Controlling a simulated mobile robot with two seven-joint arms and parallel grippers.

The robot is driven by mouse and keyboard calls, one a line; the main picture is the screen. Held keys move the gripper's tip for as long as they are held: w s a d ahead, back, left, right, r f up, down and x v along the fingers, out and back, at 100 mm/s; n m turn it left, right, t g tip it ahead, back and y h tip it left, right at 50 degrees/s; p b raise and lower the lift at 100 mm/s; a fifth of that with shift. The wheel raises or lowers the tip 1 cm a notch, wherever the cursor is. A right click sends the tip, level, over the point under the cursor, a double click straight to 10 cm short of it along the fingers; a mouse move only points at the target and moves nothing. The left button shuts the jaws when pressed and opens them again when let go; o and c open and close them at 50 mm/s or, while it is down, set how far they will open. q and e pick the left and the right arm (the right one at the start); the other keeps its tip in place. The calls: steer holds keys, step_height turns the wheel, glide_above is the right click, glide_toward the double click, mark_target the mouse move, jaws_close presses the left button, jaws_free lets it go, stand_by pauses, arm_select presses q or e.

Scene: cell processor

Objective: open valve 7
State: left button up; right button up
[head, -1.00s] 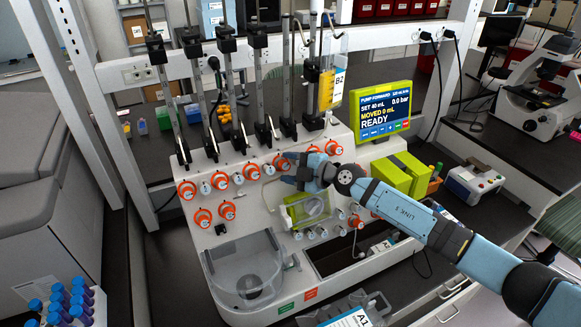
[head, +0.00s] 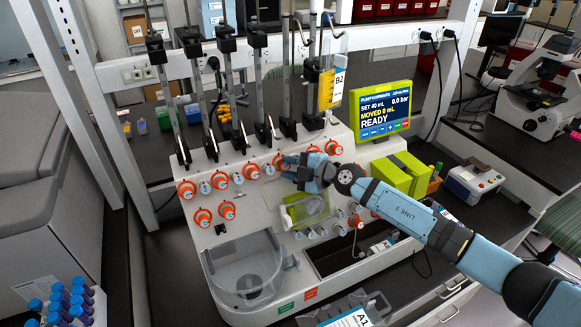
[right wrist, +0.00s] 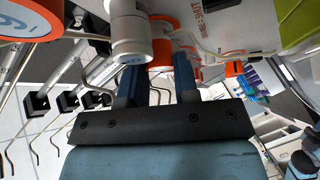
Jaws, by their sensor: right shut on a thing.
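A row of orange valve knobs runs across the white machine panel, among them knobs at the left (head: 187,190), in the middle (head: 251,171) and at the right (head: 333,147). My right gripper (head: 284,162) is at the upper row, shut on an orange valve knob (head: 279,161) that it partly hides. In the right wrist view my two dark blue fingers (right wrist: 172,72) reach up to an orange knob (right wrist: 183,42), with a white cylindrical fitting (right wrist: 131,35) beside them. The numbers on the knobs are too small to read in the head view. My left gripper is not in view.
A pump screen (head: 382,110) reading READY stands right of the knobs. Tall clamp posts (head: 262,85) rise behind the panel. A clear round bowl (head: 245,270) and a white tray labelled A1 (head: 350,318) are at the front. Small white-and-grey fittings lie between the knobs.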

stand_by(0.6)
steer(key=o, duration=0.9)
steer(key=v, duration=1.3)
steer(key=shift+s+d+r+b, duration=0.1)
steer(key=shift+s+d+b, duration=0.1)
steer(key=shift+d+b, duration=0.15)
